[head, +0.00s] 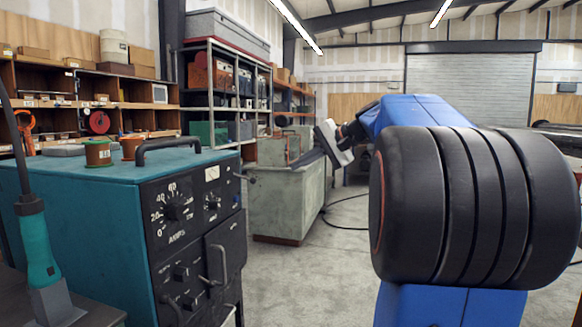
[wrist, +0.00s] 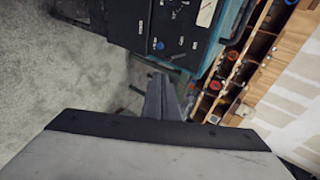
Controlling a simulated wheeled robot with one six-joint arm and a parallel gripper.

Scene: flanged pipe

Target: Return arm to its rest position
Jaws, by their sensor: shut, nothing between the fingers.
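My blue and black arm fills the right side of the head view, and its large black joint hides what is behind it. In the wrist view, my gripper (wrist: 160,84) shows as dark grey fingers beyond the pale wrist housing. The fingers are together and empty.
A teal welding machine (head: 90,215) with a black dial panel stands at the left; it also shows in the wrist view (wrist: 172,32). A grey-green cabinet (head: 285,200) stands behind. Wooden shelves (head: 60,120) line the back left.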

